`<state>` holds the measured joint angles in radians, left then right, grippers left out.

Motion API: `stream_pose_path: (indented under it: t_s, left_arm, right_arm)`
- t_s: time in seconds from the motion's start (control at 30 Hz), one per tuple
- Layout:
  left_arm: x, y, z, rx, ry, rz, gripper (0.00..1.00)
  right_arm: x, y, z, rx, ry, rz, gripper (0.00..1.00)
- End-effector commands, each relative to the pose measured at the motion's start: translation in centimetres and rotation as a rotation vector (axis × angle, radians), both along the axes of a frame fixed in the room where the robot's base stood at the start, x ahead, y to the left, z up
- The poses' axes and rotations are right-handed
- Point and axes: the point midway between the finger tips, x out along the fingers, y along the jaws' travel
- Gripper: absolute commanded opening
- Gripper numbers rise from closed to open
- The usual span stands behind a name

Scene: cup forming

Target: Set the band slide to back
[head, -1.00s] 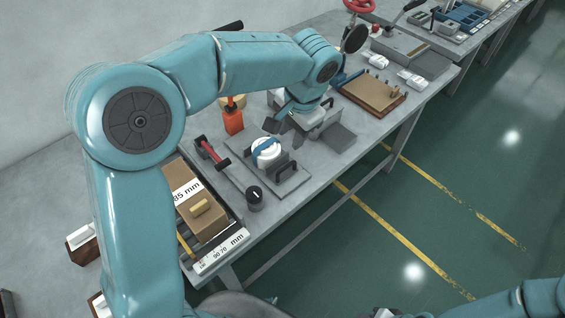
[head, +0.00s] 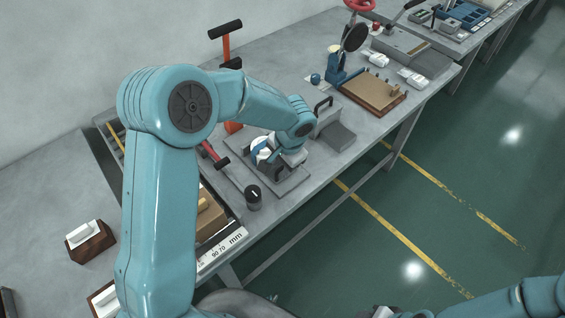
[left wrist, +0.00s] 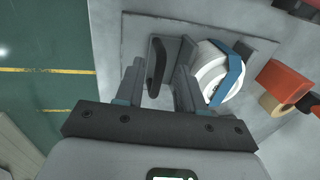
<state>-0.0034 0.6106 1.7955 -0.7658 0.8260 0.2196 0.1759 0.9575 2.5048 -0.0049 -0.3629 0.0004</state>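The band slide's black handle (left wrist: 157,66) stands on a grey block beside a white cylinder (left wrist: 212,70) with a blue band (left wrist: 229,75) around it. These sit on a grey base plate (left wrist: 262,48), and the cylinder also shows in the head view (head: 260,148). My left gripper (left wrist: 158,82) is open, with one finger on each side of the handle; I cannot tell whether either finger touches it. In the head view my left gripper (head: 282,162) partly hides the slide. My right arm (head: 520,302) shows at the bottom right; its fingers are not visible.
A black knob (head: 253,197) stands at the plate's front corner. A red-and-black tool (head: 213,154) lies left of the plate, and an orange T-handled tool (head: 227,45) stands behind. A grey block (head: 336,135) and a brown board (head: 372,90) lie to the right.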

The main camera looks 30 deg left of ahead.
Motion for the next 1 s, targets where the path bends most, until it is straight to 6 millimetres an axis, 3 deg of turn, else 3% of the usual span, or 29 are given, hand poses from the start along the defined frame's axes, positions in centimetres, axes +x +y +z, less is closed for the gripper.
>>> stream_pose_path:
  t_s: [0.07,0.2,0.47,0.7,0.97,1.0]
  left_arm:
    - [0.0,0.0,0.0,0.0,0.0,0.0,0.38]
    - [0.0,0.0,0.0,0.0,0.0,0.0,0.0]
    - [-0.1,-0.5,-0.1,0.0,0.001,-0.002,0.0]
    - [-1.2,-3.5,-0.2,0.002,0.002,-0.005,0.0]
    - [-1.4,-3.8,0.0,-0.001,0.005,-0.001,0.0]
    - [-1.4,-3.8,-0.1,-0.002,0.005,-0.001,0.26]
  right_arm:
    - [0.0,0.0,0.0,0.0,0.0,0.0,0.43]
    - [0.0,0.0,0.0,0.0,0.0,0.0,0.43]
    - [0.0,0.0,-0.4,0.0,0.0,0.0,0.43]
    - [0.0,0.0,-2.2,0.0,0.0,0.0,0.43]
    - [0.0,0.0,-2.0,0.0,0.0,0.0,0.43]
    - [0.0,0.0,-2.0,0.0,0.0,0.0,0.43]
